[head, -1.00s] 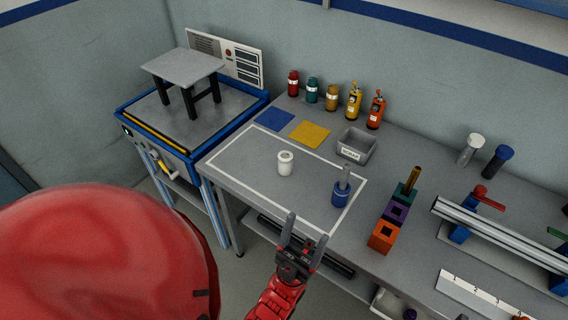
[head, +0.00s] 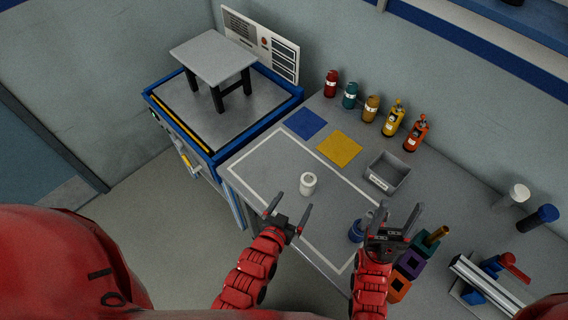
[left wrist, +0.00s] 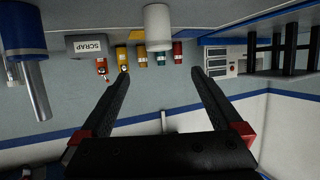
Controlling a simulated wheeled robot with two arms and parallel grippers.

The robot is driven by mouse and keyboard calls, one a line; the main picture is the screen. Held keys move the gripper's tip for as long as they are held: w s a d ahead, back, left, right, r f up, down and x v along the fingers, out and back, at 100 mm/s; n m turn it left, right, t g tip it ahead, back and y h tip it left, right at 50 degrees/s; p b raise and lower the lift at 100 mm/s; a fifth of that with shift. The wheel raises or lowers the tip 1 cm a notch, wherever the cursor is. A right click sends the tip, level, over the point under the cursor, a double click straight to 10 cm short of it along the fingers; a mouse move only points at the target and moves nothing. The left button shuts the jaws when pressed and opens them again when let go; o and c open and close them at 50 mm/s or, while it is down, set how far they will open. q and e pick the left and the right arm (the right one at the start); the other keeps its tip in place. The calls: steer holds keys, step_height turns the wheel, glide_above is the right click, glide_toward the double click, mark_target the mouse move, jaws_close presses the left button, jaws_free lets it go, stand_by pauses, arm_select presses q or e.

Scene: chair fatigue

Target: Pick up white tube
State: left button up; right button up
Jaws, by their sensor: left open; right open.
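The white tube (head: 308,184) is a short white cylinder standing upright on the grey bench, inside a white outlined rectangle. It also shows in the left wrist view (left wrist: 158,27), which is upside down, past the fingertips and roughly centred between them. My left gripper (head: 288,210) is open and empty at the bench's front edge, just short of the tube and apart from it. Its two black fingers show spread in the left wrist view (left wrist: 160,78). My right gripper (head: 398,214) is open, further right, and partly covers a blue cylinder (head: 356,232) in the picture.
A grey scrap bin (head: 388,172), a yellow square (head: 340,149) and a blue square (head: 305,123) lie behind the tube. Several bottles (head: 371,107) line the wall. Coloured blocks (head: 410,264) stand at right. A small table (head: 214,57) stands on the blue-framed station at left.

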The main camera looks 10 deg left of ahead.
mark_target(305, 184)
arm_select(q)
steer(key=b+x, duration=0.1)
steer(key=x, duration=0.2)
steer(key=b+x, duration=0.1)
steer(key=x, duration=0.3)
steer(key=f+b+x, duration=0.1)
steer(key=x, duration=0.3)
steer(key=shift+s+a+b, duration=0.1)
steer(key=shift+s+b, duration=0.1)
steer(key=shift+b, duration=0.15)
steer(key=shift+w, duration=0.35)
steer(key=b+x, duration=0.1)
steer(key=x, duration=0.4)
steer(key=shift+d+f, duration=0.15)
steer(key=shift+d, duration=0.1)
steer(key=shift+c, duration=1.4)
steer(key=c, duration=1.2)
